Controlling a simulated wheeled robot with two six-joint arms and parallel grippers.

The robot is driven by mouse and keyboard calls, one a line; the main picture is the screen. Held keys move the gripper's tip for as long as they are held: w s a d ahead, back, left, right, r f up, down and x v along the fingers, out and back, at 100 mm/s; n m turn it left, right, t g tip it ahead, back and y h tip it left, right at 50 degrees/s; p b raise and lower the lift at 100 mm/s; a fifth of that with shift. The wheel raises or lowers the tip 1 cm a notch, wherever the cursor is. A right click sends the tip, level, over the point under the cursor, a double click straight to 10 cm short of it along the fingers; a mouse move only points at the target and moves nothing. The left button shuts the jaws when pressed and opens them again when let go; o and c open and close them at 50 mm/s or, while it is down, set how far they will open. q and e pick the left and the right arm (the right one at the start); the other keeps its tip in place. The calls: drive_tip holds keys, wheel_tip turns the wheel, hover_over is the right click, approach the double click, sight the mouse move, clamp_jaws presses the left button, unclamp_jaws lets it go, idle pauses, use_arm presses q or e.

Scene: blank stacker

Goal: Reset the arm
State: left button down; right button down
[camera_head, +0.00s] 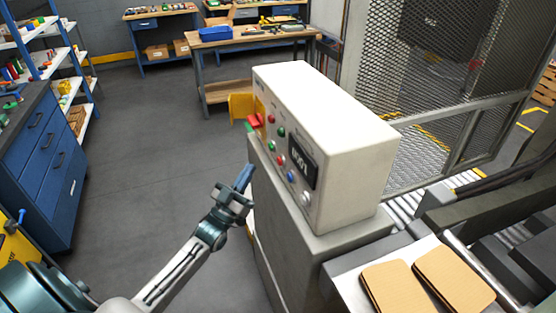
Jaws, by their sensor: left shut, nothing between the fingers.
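My left arm comes in from the lower left. My left gripper (243,178) is shut and empty, with its fingertips together. It is in the air just left of a grey pedestal (272,215). On the pedestal stands a white control box (330,110) with red, green, blue and white buttons and a dark display (300,163). The gripper tip is below and left of the button panel; I cannot tell whether it touches the pedestal. My right gripper does not show.
Two stacks of brown blanks (397,287) lie on a light surface at the lower right, beside a roller conveyor. A mesh fence (425,90) stands behind. A blue drawer cabinet (45,150) and shelves are at the left. The grey floor (150,140) between is clear.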

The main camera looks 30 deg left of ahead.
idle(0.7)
use_arm(q)
wheel_tip(320, 180, down, 20)
drive_tip(key=a+n+g+y, duration=0.2)
drive_tip(key=g+y, duration=0.2)
drive_tip(key=g, duration=0.1)
drive_tip(key=s+f+g+y+b, duration=0.1)
drive_tip(key=s+f+g, duration=0.3)
drive_tip(key=f, duration=0.7)
drive_tip(key=s+f+g+b, duration=0.15)
drive_tip(key=s+f, duration=0.45)
drive_tip(key=f, duration=0.6)
drive_tip(key=s+d+f+g, duration=0.3)
drive_tip(key=s+f+g, duration=0.5)
drive_tip(key=s+f, duration=1.05)
drive_tip(key=s+d+f+g, duration=0.2)
drive_tip(key=s+f, duration=0.1)
drive_tip(key=s, duration=0.7)
drive_tip(key=s+d+f+g, duration=0.3)
drive_tip(key=s+f, duration=0.1)
drive_tip(key=s, duration=0.6)
drive_tip(key=shift+s+m, duration=0.15)
drive_tip(key=shift+m, duration=0.15)
